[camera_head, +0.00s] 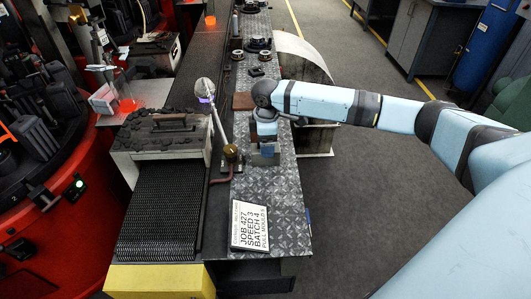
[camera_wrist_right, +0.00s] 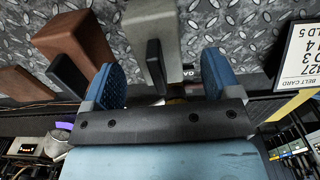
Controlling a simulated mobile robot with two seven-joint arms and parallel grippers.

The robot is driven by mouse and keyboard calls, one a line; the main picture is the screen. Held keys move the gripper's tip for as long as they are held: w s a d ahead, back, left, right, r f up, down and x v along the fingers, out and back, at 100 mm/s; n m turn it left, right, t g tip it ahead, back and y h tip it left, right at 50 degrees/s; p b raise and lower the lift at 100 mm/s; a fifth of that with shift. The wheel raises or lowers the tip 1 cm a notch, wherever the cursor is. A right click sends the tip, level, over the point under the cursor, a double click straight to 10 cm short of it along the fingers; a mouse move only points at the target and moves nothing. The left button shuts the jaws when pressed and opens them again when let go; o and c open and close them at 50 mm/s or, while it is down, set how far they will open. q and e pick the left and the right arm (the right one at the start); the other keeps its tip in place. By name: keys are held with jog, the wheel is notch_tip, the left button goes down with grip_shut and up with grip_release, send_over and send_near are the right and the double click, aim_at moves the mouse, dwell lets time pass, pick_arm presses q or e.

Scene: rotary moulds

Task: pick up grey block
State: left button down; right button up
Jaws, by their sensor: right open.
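The grey block (camera_wrist_right: 143,22) stands on the metal tread-plate bench top in the right wrist view, with a dark upright piece (camera_wrist_right: 155,68) on its near side. In the head view the grey block (camera_head: 265,159) shows just below my right gripper (camera_head: 265,141), partly covered by it. My right gripper also shows in the wrist view (camera_wrist_right: 160,70). It is open, with its two blue fingers to the left and right of the block's near part. I cannot tell if they touch it. My left gripper is not in view.
A brown block (camera_wrist_right: 80,38) stands left of the grey block, and another brown block (camera_wrist_right: 18,84) lies further left. A printed card (camera_head: 250,225) lies on the bench front. A lever with a metal ball (camera_head: 205,87) and a mesh conveyor (camera_head: 163,208) are left of the bench.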

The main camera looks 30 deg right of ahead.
notch_tip(320, 180, down, 3)
jog(key=shift+w+f, duration=0.15)
jog(key=shift+c, duration=0.5)
jog(key=c, duration=1.4)
jog(key=shift+r, duration=0.25)
